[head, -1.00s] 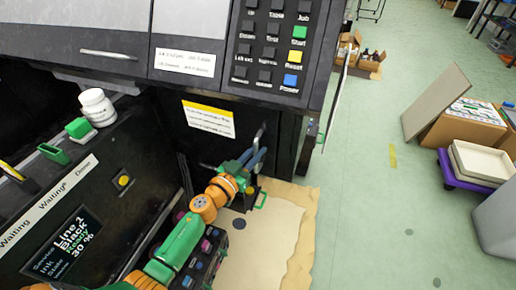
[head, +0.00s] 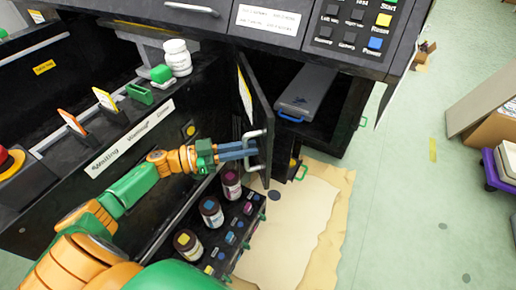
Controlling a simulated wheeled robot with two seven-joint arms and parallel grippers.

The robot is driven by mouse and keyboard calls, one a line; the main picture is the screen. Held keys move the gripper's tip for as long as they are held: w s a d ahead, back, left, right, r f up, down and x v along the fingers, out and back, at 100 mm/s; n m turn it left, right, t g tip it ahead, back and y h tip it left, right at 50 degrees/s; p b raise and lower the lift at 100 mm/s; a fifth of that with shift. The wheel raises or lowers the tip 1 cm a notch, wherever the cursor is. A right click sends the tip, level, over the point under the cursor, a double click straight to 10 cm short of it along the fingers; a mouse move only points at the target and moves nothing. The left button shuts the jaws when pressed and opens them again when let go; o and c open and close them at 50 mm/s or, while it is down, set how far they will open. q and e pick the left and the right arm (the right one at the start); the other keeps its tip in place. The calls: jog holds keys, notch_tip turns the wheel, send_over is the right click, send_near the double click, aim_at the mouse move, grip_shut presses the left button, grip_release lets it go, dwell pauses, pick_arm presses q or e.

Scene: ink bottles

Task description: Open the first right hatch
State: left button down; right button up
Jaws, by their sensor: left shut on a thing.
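The black hatch (head: 256,115) stands swung open, seen nearly edge-on, with its yellow-topped label on its inner or outer face partly visible. Its metal handle (head: 262,134) sticks out near the hatch's free edge. My left gripper (head: 254,148) is shut on the handle, its blue fingers reaching in from the left. The opened compartment (head: 338,112) to the right of the hatch is dark and holds a grey box-like unit (head: 307,92) with a blue handle (head: 289,117). My right gripper is not in view.
Ink bottles (head: 211,212) stand in an open drawer below my left arm. A white jar (head: 177,57) stands on the ledge at upper left. A beige sheet (head: 290,215) lies on the floor. Green floor at right is mostly free.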

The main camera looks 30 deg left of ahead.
pick_arm(q)
jog(key=shift+v, duration=1.7)
jog(key=shift+w+a+f, duration=0.1)
jog(key=shift+a, duration=0.05)
jog(key=c, duration=0.8)
grip_release()
jog(key=shift+c, duration=0.2)
jog(key=s+d+r+p, duration=0.7)
jog(key=s+r+p, duration=0.4)
jog(key=s+r, duration=0.1)
jog(key=shift+d+r, duration=0.15)
jog(key=shift+r, duration=0.4)
